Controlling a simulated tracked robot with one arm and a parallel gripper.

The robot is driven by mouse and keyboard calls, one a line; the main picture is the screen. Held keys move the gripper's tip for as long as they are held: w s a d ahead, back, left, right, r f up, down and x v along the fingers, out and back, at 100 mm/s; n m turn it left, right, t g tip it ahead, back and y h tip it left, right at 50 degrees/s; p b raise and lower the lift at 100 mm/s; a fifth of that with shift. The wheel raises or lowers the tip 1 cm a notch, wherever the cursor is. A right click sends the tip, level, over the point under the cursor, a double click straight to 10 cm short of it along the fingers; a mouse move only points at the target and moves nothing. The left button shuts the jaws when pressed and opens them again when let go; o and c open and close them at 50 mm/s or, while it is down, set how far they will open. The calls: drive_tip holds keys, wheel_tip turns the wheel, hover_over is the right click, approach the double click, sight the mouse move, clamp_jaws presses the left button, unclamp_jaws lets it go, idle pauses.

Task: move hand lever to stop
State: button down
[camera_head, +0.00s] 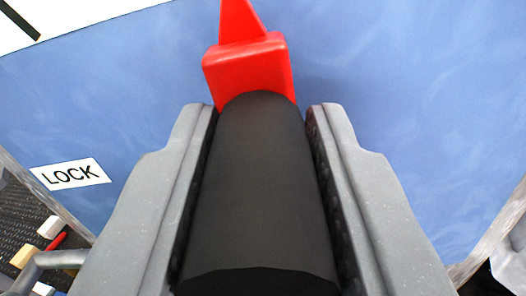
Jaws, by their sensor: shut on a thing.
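The hand lever has a thick black grip (260,185) and a red head with a pointer (248,70) at its far end. The pointer aims up toward the top of the head camera view. My gripper (262,130) is shut on the black grip, with one grey finger along each side of it. The lever stands in front of a blue panel (420,80). No stop mark is readable in this view.
A white label reading LOCK (70,174) is on the panel at the left. A white area with a black stripe (20,20) shows at the top left. Small loose items, including a wooden block (25,256), lie beyond the panel's edge at the lower left.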

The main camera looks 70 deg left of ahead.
drive_tip(key=c, duration=1.2)
unclamp_jaws()
drive_tip(key=shift+d, duration=0.1)
drive_tip(key=p+v, duration=0.2)
drive_tip(key=v, duration=1.1)
drive_tip(key=shift+s+d, duration=0.2)
drive_tip(key=shift+d, duration=0.15)
